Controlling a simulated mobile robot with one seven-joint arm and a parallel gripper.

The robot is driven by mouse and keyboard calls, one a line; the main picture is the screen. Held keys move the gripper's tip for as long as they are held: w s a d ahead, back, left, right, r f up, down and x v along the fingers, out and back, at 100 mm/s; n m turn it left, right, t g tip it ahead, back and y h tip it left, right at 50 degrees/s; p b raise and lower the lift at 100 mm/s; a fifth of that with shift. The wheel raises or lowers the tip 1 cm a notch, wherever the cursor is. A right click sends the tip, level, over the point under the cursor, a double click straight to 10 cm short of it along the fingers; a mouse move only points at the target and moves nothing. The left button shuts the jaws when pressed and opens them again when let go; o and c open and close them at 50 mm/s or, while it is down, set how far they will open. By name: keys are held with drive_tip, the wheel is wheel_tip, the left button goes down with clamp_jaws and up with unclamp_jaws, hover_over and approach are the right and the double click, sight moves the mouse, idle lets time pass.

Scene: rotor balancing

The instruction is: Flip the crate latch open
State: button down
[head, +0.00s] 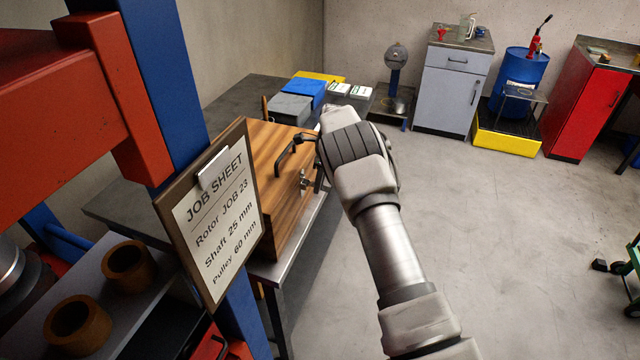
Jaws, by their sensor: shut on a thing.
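A wooden crate (258,140) stands on a metal-edged bench left of the middle. It has a dark bar handle (286,152) on its side. A metal latch (304,180) is on the crate's right face, partly behind my gripper. My gripper (316,186) is at this face, its fingers reaching down beside the latch. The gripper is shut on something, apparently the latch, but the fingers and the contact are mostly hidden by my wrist. I cannot tell how far the latch is turned.
A clipboard job sheet (218,215) and a blue post (165,85) stand close on the left. Grey, blue and yellow boxes (305,90) lie behind the crate. A grey cabinet (450,85) is at the back. The floor on the right (480,230) is mostly clear.

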sight(329, 189)
idle(0.4)
drive_tip(key=c, duration=0.7)
unclamp_jaws()
drive_tip(key=shift+r, duration=0.15)
drive_tip(key=d+r, duration=0.1)
drive_tip(key=r, duration=0.4)
drive_tip(key=r+b, duration=0.1)
drive_tip(key=r, duration=0.5)
drive_tip(key=s+d+r+b, duration=0.1)
drive_tip(key=r, duration=0.5)
drive_tip(key=shift+d, duration=0.3)
